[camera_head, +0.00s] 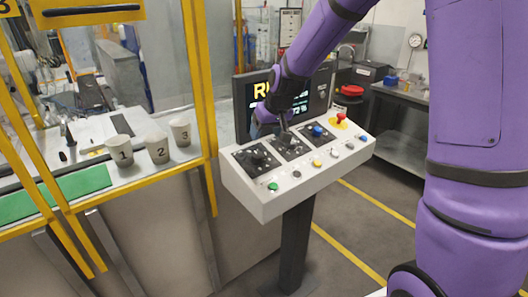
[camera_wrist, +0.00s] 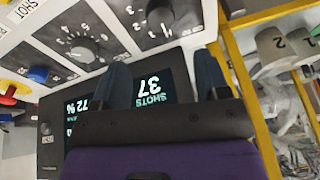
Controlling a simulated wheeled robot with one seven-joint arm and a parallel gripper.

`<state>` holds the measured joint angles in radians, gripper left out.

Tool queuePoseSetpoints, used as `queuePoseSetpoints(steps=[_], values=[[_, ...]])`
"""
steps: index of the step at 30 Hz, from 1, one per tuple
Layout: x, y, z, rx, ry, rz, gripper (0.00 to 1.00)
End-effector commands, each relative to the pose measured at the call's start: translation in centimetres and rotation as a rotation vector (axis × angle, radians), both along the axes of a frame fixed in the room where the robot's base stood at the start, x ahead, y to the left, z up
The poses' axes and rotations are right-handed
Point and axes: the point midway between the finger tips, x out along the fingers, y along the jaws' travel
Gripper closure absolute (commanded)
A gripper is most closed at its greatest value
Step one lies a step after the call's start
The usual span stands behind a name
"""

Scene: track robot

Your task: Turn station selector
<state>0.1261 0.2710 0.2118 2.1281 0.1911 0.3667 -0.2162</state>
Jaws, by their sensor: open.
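The control panel (camera_head: 300,178) is a tilted white box on a dark post. Its left black plate bears a dark knob (camera_head: 257,155), which shows in the wrist view as a knob (camera_wrist: 158,17) with a 2 and a 3 beside it, likely the station selector. A second dial (camera_wrist: 82,48) with a finer number scale sits beside it. My gripper (camera_wrist: 162,70) is open and empty, its two blue fingers apart in front of the screen. In the head view my gripper (camera_head: 268,112) hangs at the panel's back edge, partly hidden by my arm. No contact with the selector shows.
A screen (camera_head: 304,95) stands right behind the panel. A blue knob (camera_head: 318,130), a red mushroom button (camera_head: 340,117) and a green button (camera_head: 273,186) are also on it. Numbered cups (camera_head: 158,149) stand left, behind a yellow frame (camera_head: 203,80).

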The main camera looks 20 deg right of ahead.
Motion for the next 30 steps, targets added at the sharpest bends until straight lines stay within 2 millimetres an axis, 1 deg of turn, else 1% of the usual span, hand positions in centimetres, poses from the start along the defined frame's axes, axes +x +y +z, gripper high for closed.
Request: queuePoseSetpoints(steps=[12,16,21,30], values=[[2.4,1.0,-6.2,0.000,0.004,0.001,0.31],[3.0,1.3,-7.7,-0.001,0.004,0.000,0.31],[3.5,1.4,-8.9,0.000,0.002,0.000,0.31],[3.6,1.5,-9.2,-0.001,0.000,0.000,0.31]])
